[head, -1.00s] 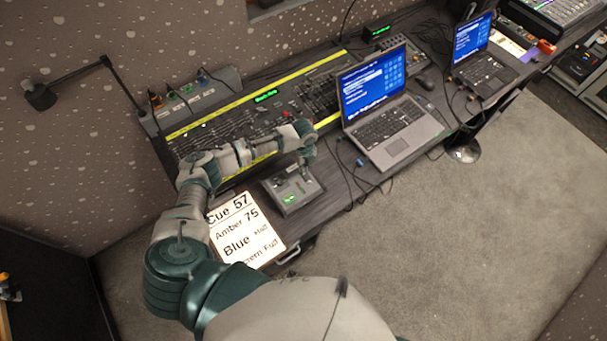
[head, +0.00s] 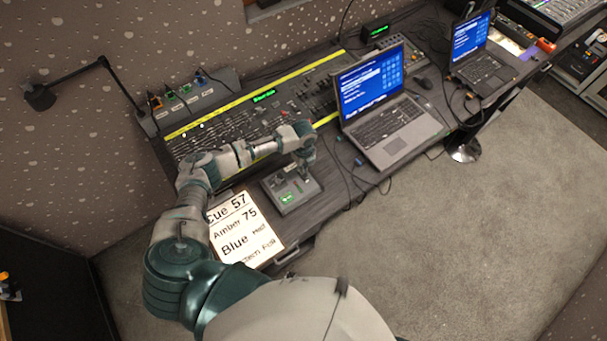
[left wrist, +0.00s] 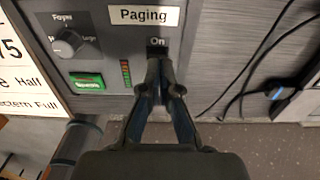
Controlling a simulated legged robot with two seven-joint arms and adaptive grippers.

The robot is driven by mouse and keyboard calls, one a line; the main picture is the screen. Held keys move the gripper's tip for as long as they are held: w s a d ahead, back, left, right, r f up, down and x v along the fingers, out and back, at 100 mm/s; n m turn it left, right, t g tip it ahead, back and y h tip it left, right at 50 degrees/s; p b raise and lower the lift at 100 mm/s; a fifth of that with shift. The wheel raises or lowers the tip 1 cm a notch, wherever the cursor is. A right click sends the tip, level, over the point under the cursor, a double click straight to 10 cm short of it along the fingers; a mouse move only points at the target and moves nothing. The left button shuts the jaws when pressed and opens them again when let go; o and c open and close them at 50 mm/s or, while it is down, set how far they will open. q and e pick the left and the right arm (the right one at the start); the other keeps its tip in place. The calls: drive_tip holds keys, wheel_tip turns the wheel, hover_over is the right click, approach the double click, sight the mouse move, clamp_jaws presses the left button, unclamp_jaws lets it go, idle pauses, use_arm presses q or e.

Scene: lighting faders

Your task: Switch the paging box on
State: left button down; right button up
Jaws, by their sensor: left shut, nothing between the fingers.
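The paging box (head: 278,189) is a small grey box on the desk's front part, with a lit green button (left wrist: 87,83) and a knob (left wrist: 67,42). In the left wrist view it carries a "Paging" label (left wrist: 144,15) and a dark rocker switch (left wrist: 157,48) with "On" written on it or just above it. My left gripper (left wrist: 160,66) is shut and empty, its fingertips at the lower edge of the switch and hiding part of it. I cannot tell whether they touch. In the head view the left gripper (head: 306,172) points down over the box. My right gripper is not in view.
A cue sheet (head: 243,230) lies left of the box. The lighting desk with faders (head: 215,135) is behind it. A laptop (head: 385,115) stands to the right, with loose cables (left wrist: 262,60) between.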

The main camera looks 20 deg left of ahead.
use_arm(q)
drive_tip(key=shift+d+f, duration=0.1)
drive_tip(key=shift+d, duration=0.2)
drive_tip(key=shift+f, duration=0.1)
drive_tip(key=shift+a+f, duration=0.2)
drive_tip(key=shift+a, duration=0.35)
drive_tip(key=shift+a+f, duration=0.3)
drive_tip(key=shift+a, duration=0.15)
drive_tip(key=shift+d+b, duration=0.15)
drive_tip(key=shift+b, duration=0.15)
drive_tip(key=shift+d, duration=0.4)
drive_tip(key=shift+d+f, duration=0.15)
drive_tip(key=shift+d, duration=0.1)
drive_tip(key=shift+a+r+p, duration=0.25)
drive_tip(key=shift+r+p, duration=0.15)
drive_tip(key=shift+r, duration=0.1)
drive_tip(key=r+p, duration=0.3)
drive_tip(key=shift+a+r+p, duration=0.2)
drive_tip(key=shift+r+p, duration=0.15)
drive_tip(key=shift+p, duration=0.05)
drive_tip(key=shift+d+r+p, duration=0.15)
drive_tip(key=shift+r+p, duration=0.5)
drive_tip(key=shift+d+r+p, duration=0.15)
drive_tip(key=shift+r+p, duration=0.45)
drive_tip(key=shift+f, duration=0.1)
drive_tip(key=shift+a, duration=0.15)
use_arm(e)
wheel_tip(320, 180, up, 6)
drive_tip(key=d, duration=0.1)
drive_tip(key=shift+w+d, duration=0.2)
